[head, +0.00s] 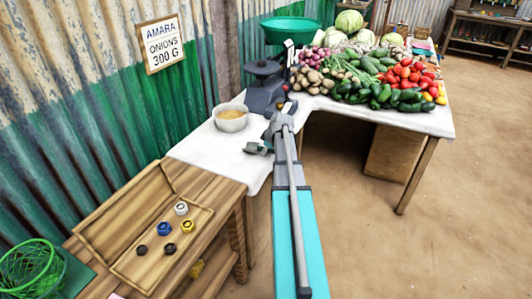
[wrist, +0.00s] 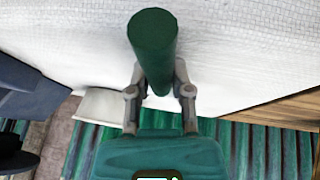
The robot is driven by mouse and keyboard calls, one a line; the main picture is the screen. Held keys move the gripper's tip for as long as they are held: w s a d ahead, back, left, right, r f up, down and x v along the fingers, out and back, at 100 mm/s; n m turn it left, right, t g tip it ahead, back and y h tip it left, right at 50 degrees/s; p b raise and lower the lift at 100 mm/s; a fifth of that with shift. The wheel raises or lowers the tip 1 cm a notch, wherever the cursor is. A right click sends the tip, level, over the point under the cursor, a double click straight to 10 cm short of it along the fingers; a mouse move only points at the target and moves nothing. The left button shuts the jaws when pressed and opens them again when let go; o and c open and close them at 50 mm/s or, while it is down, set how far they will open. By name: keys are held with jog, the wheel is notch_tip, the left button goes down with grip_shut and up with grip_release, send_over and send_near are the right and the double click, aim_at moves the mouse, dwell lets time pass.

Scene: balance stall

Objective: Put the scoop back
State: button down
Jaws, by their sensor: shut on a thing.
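My gripper (wrist: 160,90) is shut on a dark green cylinder, which looks like the handle of the scoop (wrist: 154,42). In the head view my gripper (head: 262,147) is above the white-covered tabletop, in front of the scale and to the right of a pale bowl. The bowl (head: 231,125) holds something tan and stands near the wall.
A dark scale (head: 263,90) with a green pan (head: 290,28) stands beyond my gripper. Vegetables (head: 385,80) cover the far table. A wooden tray (head: 128,262) with several small weights is on the near bench. The white cloth (head: 197,151) has free room near the bowl.

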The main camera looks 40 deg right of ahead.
jog(key=shift+f, duration=0.15)
jog(key=c, duration=0.5)
grip_release()
jog(key=shift+c, duration=0.2)
jog(key=shift+r, duration=0.3)
jog(key=p+v, duration=0.3)
jog(key=v, duration=0.1)
jog(key=shift+p, duration=0.4)
jog(key=p+v, duration=0.7)
jog(key=shift+s+r, duration=0.2)
jog(key=shift+r, duration=0.15)
jog(key=shift+a, duration=0.1)
